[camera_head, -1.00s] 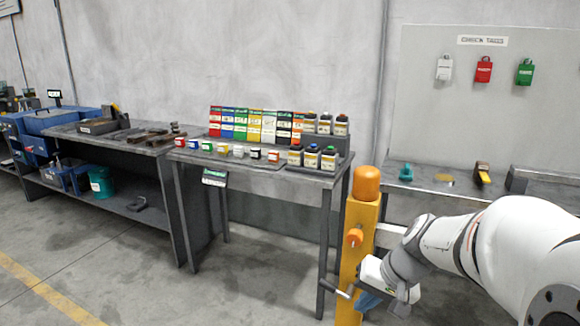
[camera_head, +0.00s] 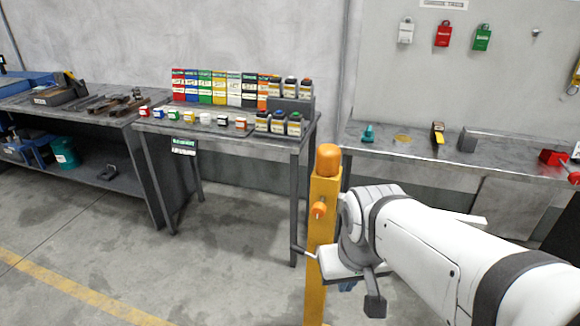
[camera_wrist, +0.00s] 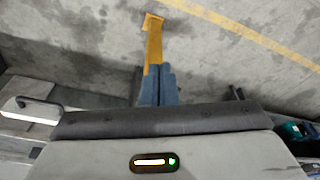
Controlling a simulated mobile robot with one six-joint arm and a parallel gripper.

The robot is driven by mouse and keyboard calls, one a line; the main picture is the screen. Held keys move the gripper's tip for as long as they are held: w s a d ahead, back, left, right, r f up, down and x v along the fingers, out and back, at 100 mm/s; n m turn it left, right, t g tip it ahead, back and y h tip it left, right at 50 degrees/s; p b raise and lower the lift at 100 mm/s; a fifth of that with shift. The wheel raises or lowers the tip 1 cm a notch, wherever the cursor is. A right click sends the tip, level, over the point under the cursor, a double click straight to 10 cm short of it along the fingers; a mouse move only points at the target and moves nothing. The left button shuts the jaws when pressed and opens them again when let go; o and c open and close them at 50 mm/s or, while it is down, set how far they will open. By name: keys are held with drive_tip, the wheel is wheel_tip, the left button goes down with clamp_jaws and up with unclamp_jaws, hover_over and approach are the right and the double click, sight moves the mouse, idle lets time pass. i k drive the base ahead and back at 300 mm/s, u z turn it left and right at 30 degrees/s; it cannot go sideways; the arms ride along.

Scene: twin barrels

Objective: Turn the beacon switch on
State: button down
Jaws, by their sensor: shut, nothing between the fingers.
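The beacon is a yellow post (camera_head: 323,190) with an orange dome (camera_head: 328,159) on top. An orange knob (camera_head: 319,210) sits on the post's face below the dome and looks like the switch; its setting is too small to tell. My white wrist stands close against the right side of the post, below the knob, and hides part of it. In the wrist view my gripper (camera_wrist: 158,70) shows blue fingers, shut and empty. The post's lower part (camera_wrist: 153,45) shows just beyond the fingertips; I cannot tell whether they touch it. In the head view the fingers are mostly hidden behind my wrist.
A table (camera_head: 230,151) with colored boxes and bottles stands behind the post. A dark workbench (camera_head: 75,118) is at left. Another bench (camera_head: 370,150) with small tools runs along the right wall under hanging tags. The floor (camera_head: 210,270) left of the post is clear.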

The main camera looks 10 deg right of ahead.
sight(318, 209)
drive_tip(key=u, duration=1.55)
drive_tip(key=k, duration=0.9)
drive_tip(key=z, duration=2.2)
